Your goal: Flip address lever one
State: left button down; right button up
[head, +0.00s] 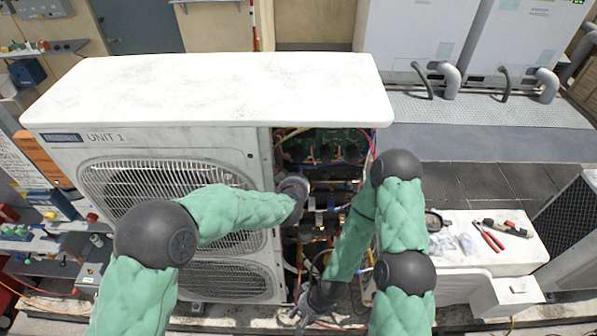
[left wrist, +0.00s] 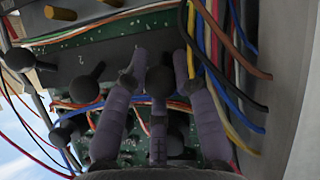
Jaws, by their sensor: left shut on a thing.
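The address levers are black ball-ended levers on the green circuit board (left wrist: 125,28) inside the open side of Unit 1. My left gripper (left wrist: 160,68) reaches into this opening, its fingers closed around one black lever knob (left wrist: 160,82). Other black levers (left wrist: 84,86) stand to its left in the left wrist view. A small "2" is printed on the dark strip, but I cannot read which number belongs to the held lever. In the head view the left gripper is mostly hidden by its wrist. My right gripper (head: 298,312) hangs low before the unit, holding nothing visible; its finger gap is unclear.
The unit's white top (head: 205,88) overhangs the opening. Coloured wires (left wrist: 222,70) run close to my left fingers, beside a grey side wall (left wrist: 290,90). At right, a white surface (head: 520,245) carries red-handled pliers (head: 488,236) and other tools.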

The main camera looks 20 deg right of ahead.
dwell(0.5)
pick_arm(q)
jog(key=c, duration=1)
grip_release()
jog(key=v, duration=1.2)
jog(key=shift+w+f, duration=0.1)
jog(key=shift+f, duration=0.05)
